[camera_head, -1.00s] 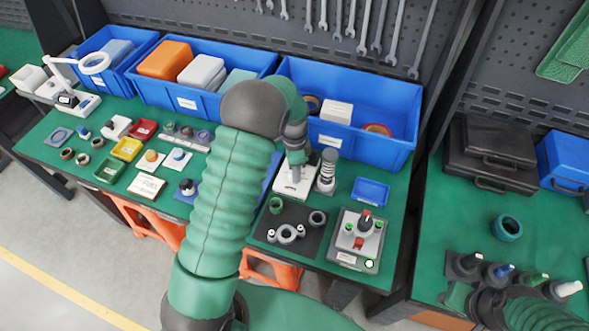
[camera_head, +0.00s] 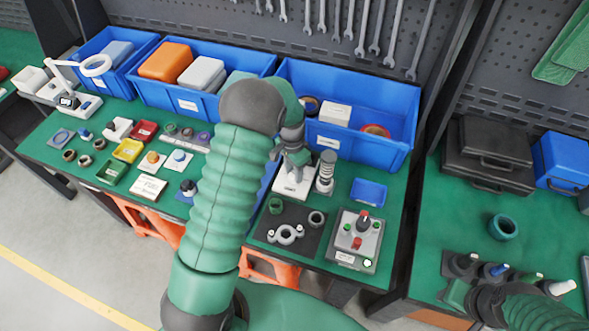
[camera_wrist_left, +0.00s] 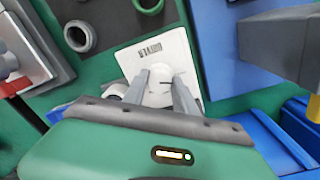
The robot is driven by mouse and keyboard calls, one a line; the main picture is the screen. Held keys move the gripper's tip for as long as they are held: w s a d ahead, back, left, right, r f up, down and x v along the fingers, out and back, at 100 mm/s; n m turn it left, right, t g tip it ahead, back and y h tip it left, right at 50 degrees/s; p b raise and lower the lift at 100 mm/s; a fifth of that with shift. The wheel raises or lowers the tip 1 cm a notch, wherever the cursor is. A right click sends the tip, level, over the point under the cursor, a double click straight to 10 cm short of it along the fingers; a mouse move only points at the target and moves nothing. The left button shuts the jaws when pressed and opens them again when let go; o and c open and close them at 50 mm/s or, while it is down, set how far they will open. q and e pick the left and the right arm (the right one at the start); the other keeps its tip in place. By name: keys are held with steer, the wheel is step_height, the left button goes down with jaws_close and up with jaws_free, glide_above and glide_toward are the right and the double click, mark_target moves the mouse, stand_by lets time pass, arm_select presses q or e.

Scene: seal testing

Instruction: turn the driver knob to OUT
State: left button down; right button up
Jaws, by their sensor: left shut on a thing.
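The driver knob (camera_wrist_left: 160,91) is a pale round knob on a white plate (camera_wrist_left: 140,57) with dark lettering in the left wrist view. My left gripper (camera_wrist_left: 165,88) is shut on it, with one grey finger on each side. In the head view the white plate (camera_head: 286,189) stands toward the back of the green bench, and my left gripper (camera_head: 297,168) is down over it, hiding the knob. The knob's pointing direction cannot be made out. My right gripper (camera_head: 478,302) is at the lower right; its fingers are not clear.
A ribbed cylinder (camera_head: 326,172) stands just right of the plate. A grey control box (camera_head: 352,258) with a red-marked knob and a dark mat (camera_head: 270,233) with rings lie in front. Blue bins (camera_head: 345,150) line the back. A small blue tray (camera_head: 368,191) is to the right.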

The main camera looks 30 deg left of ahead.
mark_target(291, 172)
arm_select(q)
steer(key=shift+s+n, duration=0.1)
steer(key=shift+n, duration=1)
steer(key=shift+p, duration=0.3)
steer(key=c, duration=1)
jaws_free()
steer(key=shift+a, duration=0.1)
step_height(291, 172, up, 17)
steer(key=shift+a+f+b, duration=0.2)
steer(key=shift+a+b, duration=0.15)
steer(key=shift+a, duration=0.05)
